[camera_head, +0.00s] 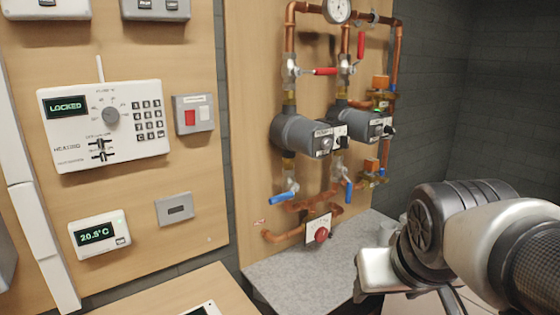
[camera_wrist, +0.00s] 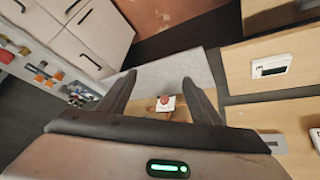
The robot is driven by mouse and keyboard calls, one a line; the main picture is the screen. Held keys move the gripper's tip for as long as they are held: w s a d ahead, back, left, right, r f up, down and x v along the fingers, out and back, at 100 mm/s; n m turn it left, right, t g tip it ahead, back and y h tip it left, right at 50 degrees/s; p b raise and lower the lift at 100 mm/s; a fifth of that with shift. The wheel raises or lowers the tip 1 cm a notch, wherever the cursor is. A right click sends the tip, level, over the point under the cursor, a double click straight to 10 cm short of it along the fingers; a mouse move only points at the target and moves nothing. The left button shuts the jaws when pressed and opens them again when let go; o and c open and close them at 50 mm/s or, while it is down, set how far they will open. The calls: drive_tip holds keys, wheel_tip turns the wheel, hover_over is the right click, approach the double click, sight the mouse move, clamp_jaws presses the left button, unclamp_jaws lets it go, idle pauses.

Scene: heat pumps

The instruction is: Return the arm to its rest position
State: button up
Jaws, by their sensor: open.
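My gripper (camera_wrist: 158,82) shows in the wrist view with its two dark fingers spread apart and nothing between them in its grasp. A white plate with a red button (camera_wrist: 165,103) shows in the gap between the fingers, beyond them. In the head view my arm (camera_head: 435,235) reaches in from the lower right, above the grey counter (camera_head: 300,277). The red button plate (camera_head: 318,231) is to the left of the hand there and apart from it. The fingers are hard to make out in the head view.
Copper pipes with two grey pumps (camera_head: 300,134), red and blue valve handles and a gauge (camera_head: 337,10) stand on a wooden board. At left a control panel (camera_head: 103,125) reads LOCKED and a thermostat (camera_head: 100,234) reads 20.5°C. White cabinets (camera_wrist: 95,30) show in the wrist view.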

drive_tip(key=s+a+f, duration=0.1)
drive_tip(key=s+a, duration=0.2)
drive_tip(key=s, duration=0.2)
wheel_tip(320, 180, up, 12)
drive_tip(key=p, duration=1.2)
drive_tip(key=shift+w+d+r+g+y, duration=0.2)
drive_tip(key=shift+r+g+y, duration=0.05)
drive_tip(key=shift+g+y, duration=0.15)
drive_tip(key=shift+a, duration=0.1)
idle(3.4)
